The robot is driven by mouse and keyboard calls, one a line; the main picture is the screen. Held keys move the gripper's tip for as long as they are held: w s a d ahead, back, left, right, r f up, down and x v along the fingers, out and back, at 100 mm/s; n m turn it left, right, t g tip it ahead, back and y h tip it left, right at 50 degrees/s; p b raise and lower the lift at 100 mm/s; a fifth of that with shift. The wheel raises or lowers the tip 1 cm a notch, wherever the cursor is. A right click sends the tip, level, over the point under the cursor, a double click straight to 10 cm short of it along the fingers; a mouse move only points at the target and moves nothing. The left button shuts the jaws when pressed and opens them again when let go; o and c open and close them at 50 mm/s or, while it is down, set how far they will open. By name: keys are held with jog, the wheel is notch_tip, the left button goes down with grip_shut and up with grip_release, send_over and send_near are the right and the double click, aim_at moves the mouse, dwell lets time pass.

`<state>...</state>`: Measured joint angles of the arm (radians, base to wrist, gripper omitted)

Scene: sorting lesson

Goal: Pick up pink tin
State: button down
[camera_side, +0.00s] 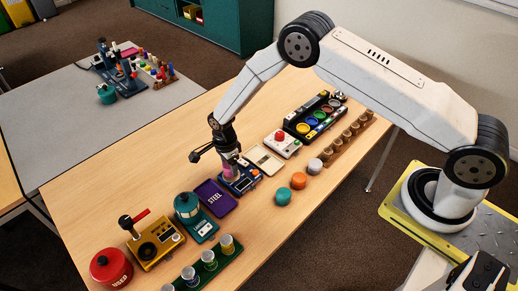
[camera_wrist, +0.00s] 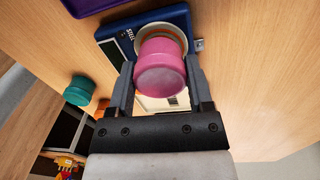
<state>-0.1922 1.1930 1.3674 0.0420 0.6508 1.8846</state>
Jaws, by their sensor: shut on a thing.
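The pink tin (camera_wrist: 161,75) is a round, lidded tin between the two fingers of my gripper (camera_wrist: 160,88) in the wrist view. My gripper is shut on it. In the side view the pink tin (camera_side: 229,171) shows just under my gripper (camera_side: 230,163), over a blue device (camera_side: 241,181). The wrist view shows the blue device (camera_wrist: 112,31) with a round pale plate behind the tin. I cannot tell whether the tin still touches that plate.
A purple STEEL board (camera_side: 215,197) and a teal device with a teal tin (camera_side: 187,204) lie left of the blue device. A cream tray (camera_side: 265,159) lies to its right. Loose teal (camera_side: 283,196), orange (camera_side: 298,180) and grey (camera_side: 315,166) tins stand nearer the front edge.

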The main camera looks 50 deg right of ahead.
jog(key=s+d+r, duration=0.2)
jog(key=s+r, duration=0.9)
jog(key=s, duration=0.2)
jog(key=shift+s+d+r, duration=0.15)
jog(key=shift+s+r, duration=0.25)
dwell(0.6)
jog(key=w+d+f, duration=0.1)
jog(key=d, duration=0.9)
jog(key=shift+w+f+t, duration=0.15)
jog(key=shift+t, duration=0.25)
jog(key=shift+w, duration=0.1)
